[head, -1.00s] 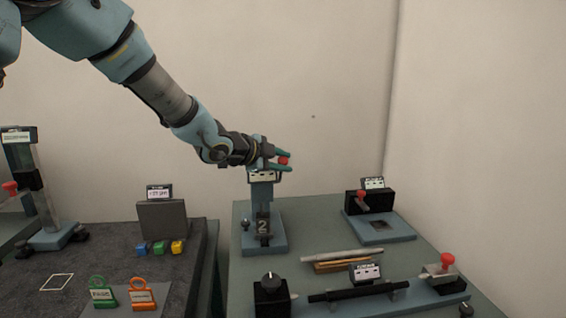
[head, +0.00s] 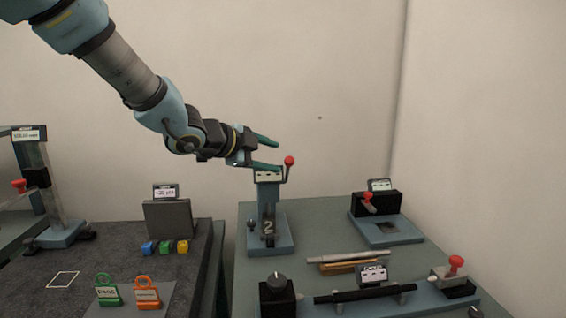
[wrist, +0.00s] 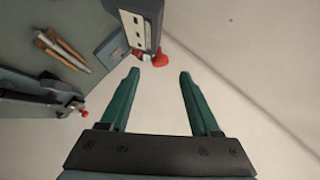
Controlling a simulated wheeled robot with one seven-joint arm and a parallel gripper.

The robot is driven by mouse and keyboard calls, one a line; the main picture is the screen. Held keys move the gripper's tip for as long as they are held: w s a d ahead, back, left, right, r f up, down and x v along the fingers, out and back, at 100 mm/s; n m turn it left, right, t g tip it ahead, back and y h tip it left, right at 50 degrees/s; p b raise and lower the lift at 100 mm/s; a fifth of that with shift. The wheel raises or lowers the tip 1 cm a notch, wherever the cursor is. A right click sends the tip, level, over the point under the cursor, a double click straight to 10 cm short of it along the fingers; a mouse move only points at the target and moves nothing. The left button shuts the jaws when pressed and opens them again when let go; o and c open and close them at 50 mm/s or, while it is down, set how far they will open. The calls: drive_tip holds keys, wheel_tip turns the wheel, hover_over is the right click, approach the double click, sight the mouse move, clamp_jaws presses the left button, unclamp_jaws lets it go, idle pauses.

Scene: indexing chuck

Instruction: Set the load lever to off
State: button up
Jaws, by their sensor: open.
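A blue post (head: 268,195) with a "2" plate stands on the bench and has a lever with a red knob (head: 289,160) at its top right. The knob is up, above the post's label; the label is too small to read, so I cannot confirm this is the load lever. My gripper (head: 278,154) is open and empty, just left of the knob. In the wrist view the red knob (wrist: 160,59) lies just beyond the two green fingertips (wrist: 160,72), apart from them. Part of the lever arm is hidden there by the labelled box (wrist: 140,22).
A black fixture (head: 375,203) with another red-knobbed lever stands at right. A black dial box (head: 277,297), a dark bar (head: 365,293), rods (head: 345,256) and a further red knob (head: 456,262) are in front.

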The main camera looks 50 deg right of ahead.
drive_tip(key=shift+v, duration=1.65)
